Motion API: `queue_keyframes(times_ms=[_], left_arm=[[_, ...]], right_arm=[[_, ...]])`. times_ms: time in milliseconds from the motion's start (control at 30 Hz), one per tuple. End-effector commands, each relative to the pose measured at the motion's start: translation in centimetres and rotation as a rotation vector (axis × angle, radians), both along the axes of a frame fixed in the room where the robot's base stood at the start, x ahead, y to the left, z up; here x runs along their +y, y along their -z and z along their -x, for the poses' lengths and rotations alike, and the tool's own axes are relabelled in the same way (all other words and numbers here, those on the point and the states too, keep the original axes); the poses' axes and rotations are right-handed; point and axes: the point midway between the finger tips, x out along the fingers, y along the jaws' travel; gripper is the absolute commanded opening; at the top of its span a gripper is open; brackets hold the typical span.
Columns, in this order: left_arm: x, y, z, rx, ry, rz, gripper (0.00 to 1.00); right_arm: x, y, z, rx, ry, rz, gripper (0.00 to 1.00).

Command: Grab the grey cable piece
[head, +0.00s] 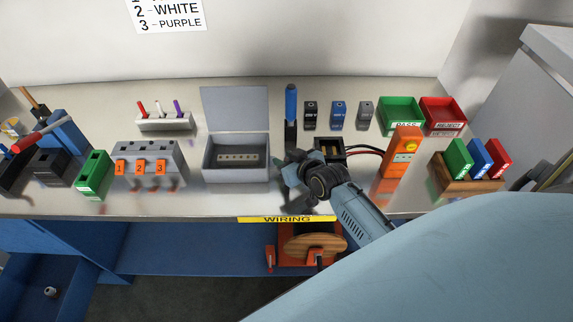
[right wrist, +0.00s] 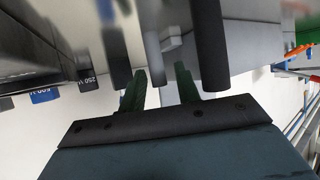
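My right gripper (head: 290,170) is over the front of the bench, just right of the open grey box (head: 236,175). In the right wrist view its two fingers (right wrist: 161,85) stand apart with a gap between them. A pale grey piece (right wrist: 171,41) shows beyond the gap, apart from the fingers; I cannot tell what it is. A small grey block (head: 365,113) stands at the back beside a blue and a black block. I cannot make out for certain which thing is the grey cable piece. My left gripper is not in view.
A blue-handled tool (head: 291,103) stands upright behind my right gripper. A black holder with red and black leads (head: 364,150) and an orange meter (head: 402,150) are to its right. A grey block with orange levers (head: 150,160) is at the left. Green (head: 400,101) and red (head: 443,103) trays are at the back right.

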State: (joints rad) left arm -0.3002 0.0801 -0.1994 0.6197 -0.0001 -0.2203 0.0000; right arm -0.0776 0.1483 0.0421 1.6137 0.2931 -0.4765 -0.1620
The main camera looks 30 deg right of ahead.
Motion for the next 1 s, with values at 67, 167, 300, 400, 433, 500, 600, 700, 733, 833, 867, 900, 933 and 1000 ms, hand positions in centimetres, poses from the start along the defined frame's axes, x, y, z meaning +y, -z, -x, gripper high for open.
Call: queue_keyframes(times_ms=[67,167,300,400,433,500,600,700,733,833,867,900,933,1000], left_arm=[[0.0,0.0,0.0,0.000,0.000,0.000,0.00],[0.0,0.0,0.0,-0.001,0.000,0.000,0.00],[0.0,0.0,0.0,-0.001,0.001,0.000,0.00],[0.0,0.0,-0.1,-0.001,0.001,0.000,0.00],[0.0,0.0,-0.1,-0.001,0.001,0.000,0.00],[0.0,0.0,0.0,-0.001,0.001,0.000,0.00],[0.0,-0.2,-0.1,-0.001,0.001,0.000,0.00],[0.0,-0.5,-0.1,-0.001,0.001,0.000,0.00],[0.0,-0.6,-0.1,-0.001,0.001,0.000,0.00],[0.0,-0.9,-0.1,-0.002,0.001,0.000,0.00],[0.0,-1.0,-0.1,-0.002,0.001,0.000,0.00],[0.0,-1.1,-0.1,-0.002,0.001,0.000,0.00],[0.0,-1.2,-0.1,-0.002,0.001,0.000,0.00],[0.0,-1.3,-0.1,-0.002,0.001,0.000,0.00]], right_arm=[[0.0,0.0,0.0,0.000,0.000,0.000,0.22],[0.0,0.0,0.0,0.000,0.000,0.000,0.09],[0.0,0.0,0.0,0.000,0.000,0.000,0.00],[0.0,0.0,0.0,0.000,0.000,0.000,0.00],[0.0,0.0,0.0,0.000,0.000,0.000,0.00],[0.0,-0.1,0.0,-0.001,0.001,0.000,0.00],[0.0,-0.9,0.0,-0.003,0.001,0.000,0.00],[-0.1,-2.5,0.0,-0.005,0.000,0.001,0.00],[-0.1,-3.1,0.0,-0.005,0.000,0.002,0.00],[-0.1,-5.3,-0.1,-0.005,0.000,0.001,0.00],[-0.1,-5.9,0.0,-0.006,0.000,0.002,0.00],[-0.1,-6.7,-0.1,-0.005,-0.001,0.003,0.00],[-0.1,-7.2,-0.1,-0.005,0.000,0.002,0.00],[0.0,-8.3,0.0,-0.004,0.000,0.001,0.00]])
